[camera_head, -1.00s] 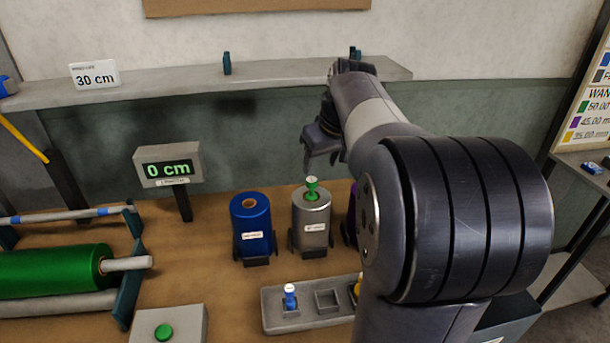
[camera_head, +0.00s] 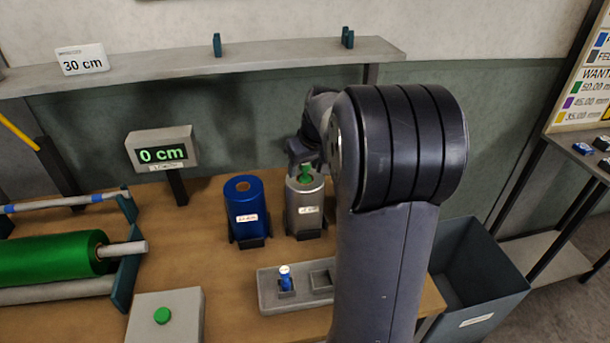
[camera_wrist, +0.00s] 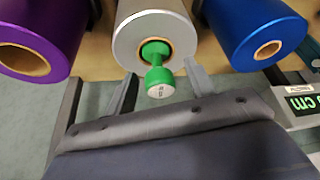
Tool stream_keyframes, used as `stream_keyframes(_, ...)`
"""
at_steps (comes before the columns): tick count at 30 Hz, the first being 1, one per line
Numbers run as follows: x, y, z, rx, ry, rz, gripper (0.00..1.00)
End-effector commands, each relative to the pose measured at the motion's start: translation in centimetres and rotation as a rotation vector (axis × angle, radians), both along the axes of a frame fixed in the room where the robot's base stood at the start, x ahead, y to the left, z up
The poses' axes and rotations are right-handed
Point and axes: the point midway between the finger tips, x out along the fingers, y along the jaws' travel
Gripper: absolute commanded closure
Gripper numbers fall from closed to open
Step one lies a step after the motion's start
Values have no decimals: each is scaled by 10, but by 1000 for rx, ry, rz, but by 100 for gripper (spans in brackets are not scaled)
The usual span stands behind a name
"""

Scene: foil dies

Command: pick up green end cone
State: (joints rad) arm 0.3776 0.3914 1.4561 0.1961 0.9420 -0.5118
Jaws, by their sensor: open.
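The green end cone (camera_head: 306,173) sits in the top hole of the silver roll (camera_head: 306,208), which stands upright in a dark holder on the bench. In the wrist view the cone (camera_wrist: 157,70) sticks out of the core of the silver roll (camera_wrist: 128,30), its pale end cap facing the camera. My gripper (camera_wrist: 160,82) is open, with one finger on each side of the cone and a gap to each. In the head view my gripper (camera_head: 304,158) is just above and beside the cone, and my arm hides part of it.
A blue roll (camera_head: 246,208) stands left of the silver one; a purple roll (camera_wrist: 35,35) shows in the wrist view. A grey tray (camera_head: 305,302) holds a blue cone (camera_head: 285,277). A display (camera_head: 162,151) reads 0 cm. A grey bin (camera_head: 477,275) stands at right.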

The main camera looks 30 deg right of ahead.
Motion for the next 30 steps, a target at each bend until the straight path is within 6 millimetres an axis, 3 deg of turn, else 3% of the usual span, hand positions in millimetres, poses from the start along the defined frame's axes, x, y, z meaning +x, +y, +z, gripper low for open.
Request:
stream_keyframes(6, 0, 0, -1, 0, 0, 0, 50)
stream_keyframes(24, 0, 0, 0, 0, 0, 0, 97)
stream_keyframes(30, 0, 0, 1, 0, -1, 0, 97)
